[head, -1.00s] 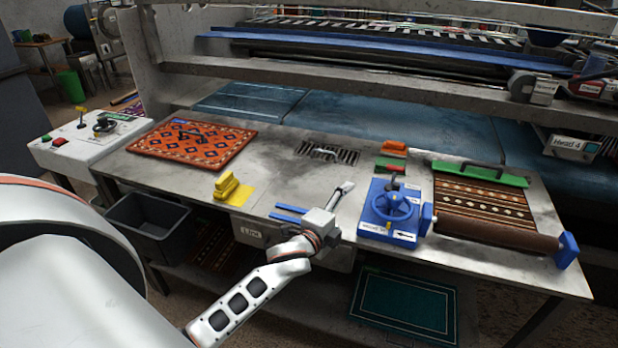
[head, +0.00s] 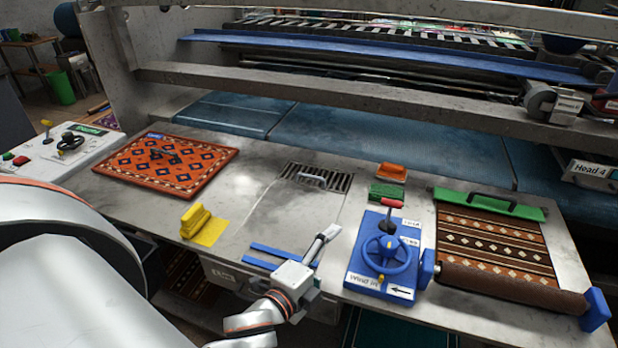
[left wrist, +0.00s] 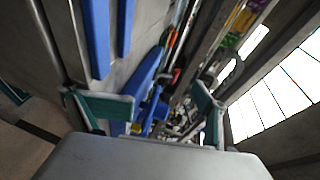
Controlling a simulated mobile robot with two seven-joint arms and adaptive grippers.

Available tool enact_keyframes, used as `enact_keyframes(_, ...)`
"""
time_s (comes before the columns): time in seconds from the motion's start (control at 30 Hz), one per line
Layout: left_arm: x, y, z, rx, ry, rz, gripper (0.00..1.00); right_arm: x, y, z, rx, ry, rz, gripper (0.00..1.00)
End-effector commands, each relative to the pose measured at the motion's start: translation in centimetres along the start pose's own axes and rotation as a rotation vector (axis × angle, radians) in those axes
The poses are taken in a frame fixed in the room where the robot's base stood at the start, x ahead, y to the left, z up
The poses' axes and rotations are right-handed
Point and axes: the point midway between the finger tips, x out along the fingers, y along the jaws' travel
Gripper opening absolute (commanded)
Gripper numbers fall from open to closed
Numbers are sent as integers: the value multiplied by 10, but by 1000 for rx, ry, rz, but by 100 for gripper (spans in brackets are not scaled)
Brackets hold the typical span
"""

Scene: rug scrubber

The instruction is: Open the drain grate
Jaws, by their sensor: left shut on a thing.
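The drain grate (head: 340,184) is a dark slotted panel set in the back of the grey metal table. It lies flat, and a light curved handle (head: 313,181) stands on it. My left gripper (head: 328,234) is over the front of the table, right of two blue strips (head: 268,256) and well apart from the grate. In the left wrist view the left gripper's teal-padded fingers (left wrist: 155,108) stand apart. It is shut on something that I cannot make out. The grate cannot be made out in the left wrist view. My right gripper is not in view.
A blue control box with a handwheel (head: 384,256) stands close to the right of my left gripper. A yellow brush (head: 196,220) is to the left. Rugs lie left (head: 166,170) and right (head: 492,235). Bare metal lies between the gripper and the grate.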

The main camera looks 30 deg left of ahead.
Motion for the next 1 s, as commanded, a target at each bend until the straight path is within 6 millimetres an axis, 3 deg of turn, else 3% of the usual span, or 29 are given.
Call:
enact_keyframes(0.03, 4, -15, 66, 87, -123, -31, 57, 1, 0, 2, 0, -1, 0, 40)
enact_keyframes(0.33, -40, -10, 33, 86, -87, -38, 53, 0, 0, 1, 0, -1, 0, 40)
enact_keyframes(0.5, -65, -8, 14, 81, -64, -42, 14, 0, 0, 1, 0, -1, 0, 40)
enact_keyframes(0.73, -91, -3, -6, 75, -41, -43, 14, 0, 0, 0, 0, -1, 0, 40)
enact_keyframes(1.0, -102, -2, -16, 76, -29, -46, 14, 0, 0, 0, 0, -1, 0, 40)
